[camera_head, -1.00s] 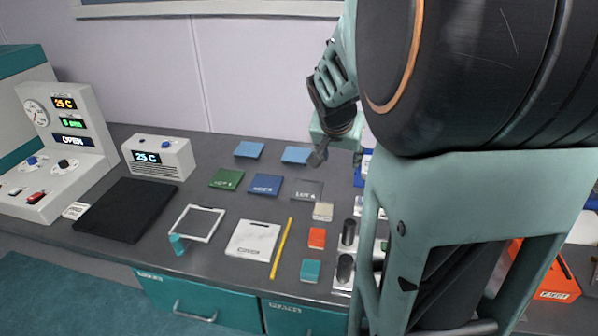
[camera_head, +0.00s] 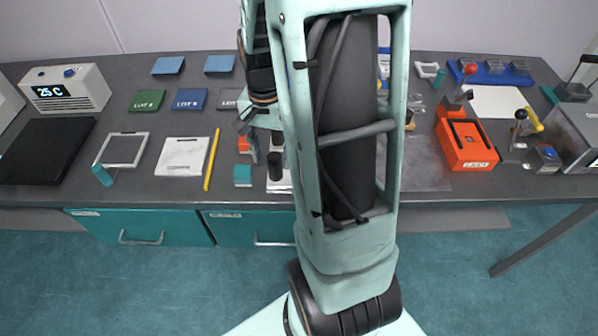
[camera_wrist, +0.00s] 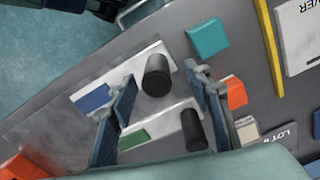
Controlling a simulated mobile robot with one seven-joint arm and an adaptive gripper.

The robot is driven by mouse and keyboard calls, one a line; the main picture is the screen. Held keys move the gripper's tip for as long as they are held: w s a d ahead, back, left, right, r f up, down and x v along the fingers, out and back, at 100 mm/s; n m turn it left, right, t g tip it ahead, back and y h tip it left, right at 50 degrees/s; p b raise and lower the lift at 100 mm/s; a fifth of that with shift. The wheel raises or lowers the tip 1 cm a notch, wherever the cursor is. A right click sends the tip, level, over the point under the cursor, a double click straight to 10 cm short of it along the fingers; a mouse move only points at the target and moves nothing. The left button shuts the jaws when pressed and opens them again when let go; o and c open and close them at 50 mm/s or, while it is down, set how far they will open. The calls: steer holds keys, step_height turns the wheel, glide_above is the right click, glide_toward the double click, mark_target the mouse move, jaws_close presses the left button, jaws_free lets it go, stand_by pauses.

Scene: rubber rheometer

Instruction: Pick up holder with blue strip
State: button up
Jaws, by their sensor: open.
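The holder with the blue strip is a pale metal plate (camera_wrist: 160,52) with an upright black cylinder (camera_wrist: 157,75) and a blue strip (camera_wrist: 93,98) at its left end in the wrist view. In the head view its front plate (camera_head: 279,185) shows near the table's front edge, partly hidden by my arm. A similar holder with a green strip (camera_wrist: 133,139) and a black cylinder (camera_wrist: 193,130) lies beside it. My gripper (camera_wrist: 165,100) is open above the two holders. Its fingers appear on either side of the cylinders, with nothing held. The left finger partly covers the blue-strip holder.
A teal block (camera_head: 243,175) and an orange block (camera_head: 243,143) lie close to the holders. A yellow stick (camera_head: 212,160) and a white scale (camera_head: 182,157) are left of them. A red-orange press (camera_head: 466,145) stands to the right.

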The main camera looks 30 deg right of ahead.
mark_target(275, 170)
steer(key=shift+s+d+f, duration=0.1)
steer(key=shift+f, duration=1.3)
steer(key=shift+s+d+f, duration=0.1)
steer(key=shift+f, duration=1.25)
jaws_close()
